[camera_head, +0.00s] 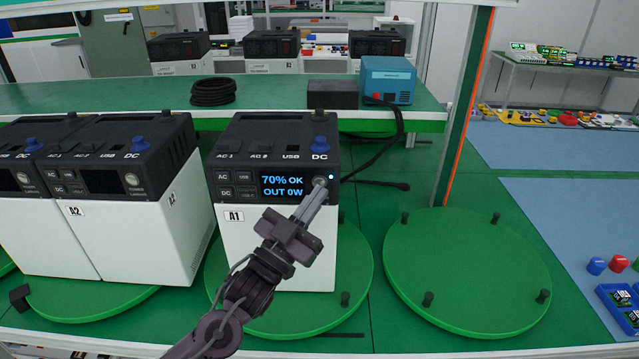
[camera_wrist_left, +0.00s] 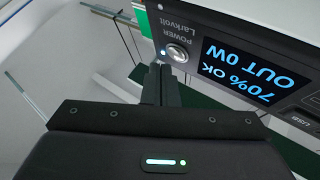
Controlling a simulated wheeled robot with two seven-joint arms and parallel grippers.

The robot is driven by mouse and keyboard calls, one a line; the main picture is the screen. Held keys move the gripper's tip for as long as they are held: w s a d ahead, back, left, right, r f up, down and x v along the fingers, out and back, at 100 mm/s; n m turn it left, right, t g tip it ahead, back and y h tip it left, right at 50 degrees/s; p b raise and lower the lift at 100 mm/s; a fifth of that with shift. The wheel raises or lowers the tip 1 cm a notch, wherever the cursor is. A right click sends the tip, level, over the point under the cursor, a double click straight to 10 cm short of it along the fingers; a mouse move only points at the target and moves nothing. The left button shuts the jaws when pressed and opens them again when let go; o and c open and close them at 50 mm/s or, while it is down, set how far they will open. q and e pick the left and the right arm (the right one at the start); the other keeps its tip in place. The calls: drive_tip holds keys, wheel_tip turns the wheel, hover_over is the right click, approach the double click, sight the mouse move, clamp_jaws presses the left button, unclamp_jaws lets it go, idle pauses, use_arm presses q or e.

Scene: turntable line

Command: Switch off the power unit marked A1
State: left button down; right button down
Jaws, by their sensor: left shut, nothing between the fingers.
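The power unit marked A1 (camera_head: 265,248), with a black top and a white body, stands on a round green turntable (camera_head: 355,262). Its screen (camera_head: 281,185) is lit and reads "70% OK OUT 0W"; it shows upside down in the left wrist view (camera_wrist_left: 243,72). A small light (camera_head: 331,177) glows by the power button (camera_wrist_left: 177,53). My left gripper (camera_head: 320,187) is shut and empty, its tips at the front panel right of the screen. In the left wrist view the fingertips (camera_wrist_left: 161,70) are close beside the round button; I cannot tell whether they touch it. My right gripper is out of view.
Unit A2 (camera_head: 135,235) and another similar unit (camera_head: 50,240) stand to the left. An empty green turntable (camera_head: 466,265) with black pegs is on the right. A blue box (camera_head: 388,80), a black cable coil (camera_head: 213,91) and a black box (camera_head: 332,94) sit on the shelf behind.

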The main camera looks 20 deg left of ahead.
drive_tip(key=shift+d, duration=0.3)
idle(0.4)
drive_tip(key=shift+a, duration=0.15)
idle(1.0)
use_arm(q)
drive_tip(key=shift+w, duration=0.1)
drive_tip(key=shift+w+a, duration=0.1)
drive_tip(key=shift+w, duration=0.2)
drive_tip(key=shift+w+a, duration=0.1)
drive_tip(key=shift+w, duration=0.2)
idle(0.5)
idle(0.4)
drive_tip(key=shift+s+d, duration=0.2)
drive_tip(key=shift+s, duration=0.55)
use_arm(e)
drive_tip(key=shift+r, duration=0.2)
